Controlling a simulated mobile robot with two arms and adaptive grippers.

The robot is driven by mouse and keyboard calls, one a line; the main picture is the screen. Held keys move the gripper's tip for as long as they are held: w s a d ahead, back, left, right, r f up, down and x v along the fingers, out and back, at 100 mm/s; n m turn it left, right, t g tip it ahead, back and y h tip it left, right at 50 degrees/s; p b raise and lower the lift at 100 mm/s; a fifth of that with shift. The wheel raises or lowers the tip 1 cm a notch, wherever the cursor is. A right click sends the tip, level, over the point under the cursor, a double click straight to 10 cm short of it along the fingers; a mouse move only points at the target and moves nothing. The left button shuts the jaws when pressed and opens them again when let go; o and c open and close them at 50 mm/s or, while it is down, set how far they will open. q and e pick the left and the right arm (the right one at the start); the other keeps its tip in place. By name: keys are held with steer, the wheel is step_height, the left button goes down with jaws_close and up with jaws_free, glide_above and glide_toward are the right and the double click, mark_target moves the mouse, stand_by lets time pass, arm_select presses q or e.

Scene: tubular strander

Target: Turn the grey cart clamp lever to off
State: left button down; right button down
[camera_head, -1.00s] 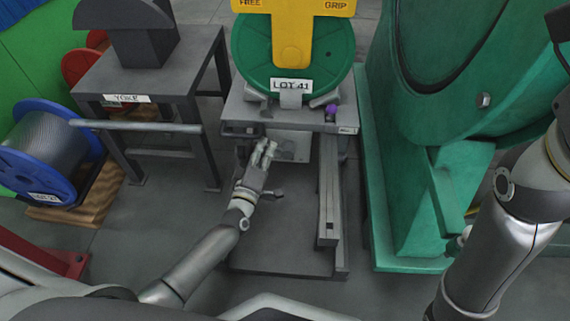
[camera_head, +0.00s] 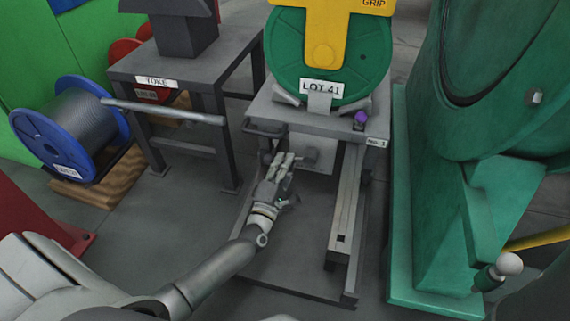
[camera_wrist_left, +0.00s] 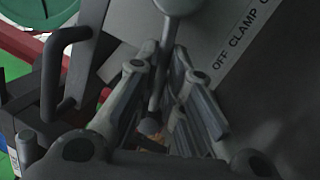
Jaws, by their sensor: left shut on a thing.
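The grey clamp lever (camera_wrist_left: 156,88) shows in the left wrist view as a thin grey rod with a rounded end at the top, running down between the fingers. A white strip reading "OFF CLAMP" (camera_wrist_left: 238,42) lies beside it on the cart's grey plate. My left gripper (camera_wrist_left: 158,85) is shut on the lever, with fingers on both sides of the rod. In the head view my left gripper (camera_head: 285,160) is at the front of the grey cart (camera_head: 325,122), below its top, and largely covers the lever. My right gripper is out of view.
The cart carries a green reel (camera_head: 290,50) tagged "LOT 41" under a yellow piece (camera_head: 322,25). A purple knob (camera_head: 360,120) is on its right corner. A yoke stand (camera_head: 130,65) and blue spool (camera_head: 55,140) stand left, a green machine (camera_head: 430,220) right.

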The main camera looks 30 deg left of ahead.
arm_select(q)
steer(key=shift+f, duration=0.1)
stand_by(0.4)
steer(key=c, duration=1.5)
jaws_free()
steer(key=v, duration=1.2)
